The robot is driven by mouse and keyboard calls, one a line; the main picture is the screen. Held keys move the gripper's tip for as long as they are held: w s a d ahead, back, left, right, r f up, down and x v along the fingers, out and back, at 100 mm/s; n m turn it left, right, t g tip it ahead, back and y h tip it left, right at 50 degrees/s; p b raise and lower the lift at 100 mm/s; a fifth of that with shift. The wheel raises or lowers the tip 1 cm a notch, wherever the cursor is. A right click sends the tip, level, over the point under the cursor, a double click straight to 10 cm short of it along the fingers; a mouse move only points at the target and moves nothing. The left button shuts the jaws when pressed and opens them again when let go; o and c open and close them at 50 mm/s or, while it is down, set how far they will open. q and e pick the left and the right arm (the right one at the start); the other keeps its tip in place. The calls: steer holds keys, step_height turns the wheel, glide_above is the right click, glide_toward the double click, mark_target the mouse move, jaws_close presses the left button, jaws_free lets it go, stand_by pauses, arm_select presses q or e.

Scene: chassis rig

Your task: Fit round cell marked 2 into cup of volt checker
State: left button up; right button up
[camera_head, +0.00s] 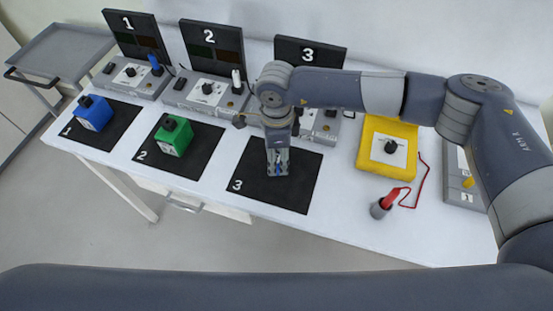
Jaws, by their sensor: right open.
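My right gripper (277,170) points down over the black mat marked 3 (300,195). It is open; a small blue bit shows at its fingers, and I cannot tell what it is. A yellow meter-like box (402,136) with a black knob stands right of the gripper; it may be the volt checker. A red probe (390,198) on a red lead rests in a small grey cup (379,210) in front of this box. I cannot make out a round cell marked 2. My left gripper is not in view.
A blue block (94,112) sits on mat 1 and a green block (175,138) on mat 2. Grey consoles with black boards 1 (132,30), 2 (210,40) and 3 (308,52) line the back. A grey box (457,190) stands far right, partly behind my arm. The front table edge is clear.

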steer(key=shift+f, duration=1.05)
jaws_close()
steer(key=shift+r, duration=0.1)
